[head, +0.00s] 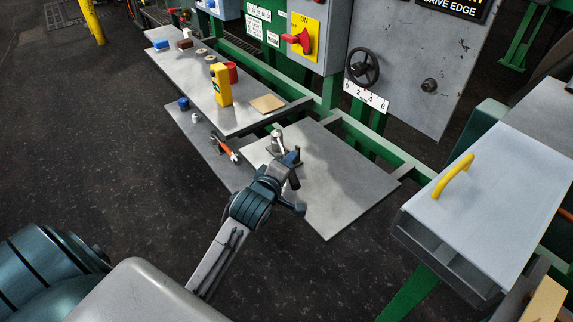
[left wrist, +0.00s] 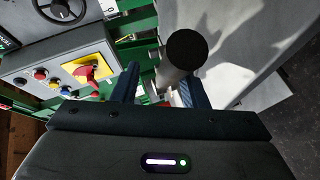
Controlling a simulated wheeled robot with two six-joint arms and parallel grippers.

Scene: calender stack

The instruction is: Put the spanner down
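My left gripper (head: 291,160) is low over the near grey table (head: 335,190), by its left end. It appears shut on the spanner; its fingers hide most of the grip. In the left wrist view a grey shaft with a round dark end (left wrist: 187,48) leans up between the two blue fingers (left wrist: 160,88). In the head view a dark round bar (head: 293,180) shows just below the fingers, and a pale metal piece (head: 278,141) stands just beyond them. I cannot tell whether the tool touches the table. My right gripper is in neither view.
The shelf behind holds a yellow device (head: 220,85), a red cup (head: 231,72) and a tan square (head: 267,103). An orange-handled tool (head: 224,148) lies on the lower shelf. The near table's right part is bare. A grey box with a yellow handle (head: 453,176) stands right.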

